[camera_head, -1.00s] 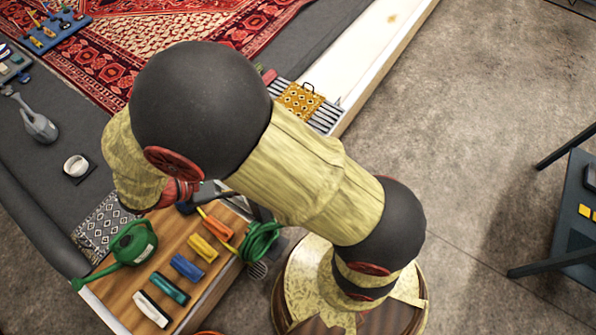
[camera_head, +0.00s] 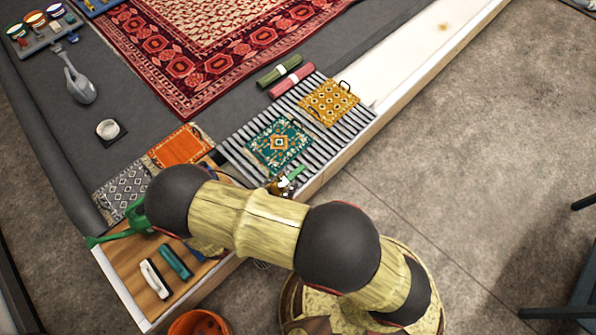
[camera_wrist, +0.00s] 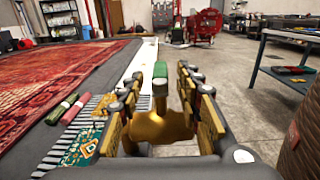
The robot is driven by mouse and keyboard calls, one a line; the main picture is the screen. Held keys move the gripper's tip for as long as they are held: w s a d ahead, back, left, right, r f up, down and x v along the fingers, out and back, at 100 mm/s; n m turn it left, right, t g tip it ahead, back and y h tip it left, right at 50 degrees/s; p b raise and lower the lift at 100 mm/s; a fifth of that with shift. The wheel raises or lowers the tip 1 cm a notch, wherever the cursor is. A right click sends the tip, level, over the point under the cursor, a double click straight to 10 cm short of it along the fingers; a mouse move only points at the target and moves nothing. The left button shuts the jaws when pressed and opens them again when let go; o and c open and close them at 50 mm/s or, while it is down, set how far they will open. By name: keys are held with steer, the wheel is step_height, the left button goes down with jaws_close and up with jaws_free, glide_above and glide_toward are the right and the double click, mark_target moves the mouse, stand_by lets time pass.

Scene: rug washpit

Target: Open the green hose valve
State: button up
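The green valve handle (camera_wrist: 160,72) stands upright between the fingers of my gripper (camera_wrist: 163,86) in the wrist view. A rounded brass body (camera_wrist: 158,126) shows below it, also between the fingers. The fingers are spread to either side, with a visible gap around the handle, so my gripper is open. In the head view a small green handle (camera_head: 294,174) shows at the edge of the slatted rack, just beyond my arm. My arm hides most of the gripper and the valve's lower part there. Contact with the brass body cannot be told.
A slatted rack (camera_head: 235,156) holds a teal mat (camera_head: 277,142) and a yellow mat (camera_head: 328,101). Rolled green (camera_head: 279,70) and pink (camera_head: 291,80) cloths lie beside it. A wooden board (camera_head: 125,268) with brushes and an orange bucket (camera_head: 199,324) are lower left.

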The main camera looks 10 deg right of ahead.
mark_target(303, 167)
steer(key=shift+b+x, duration=0.45)
steer(key=shift+x, duration=2.3)
steer(key=shift+c, duration=1.4)
jaws_close()
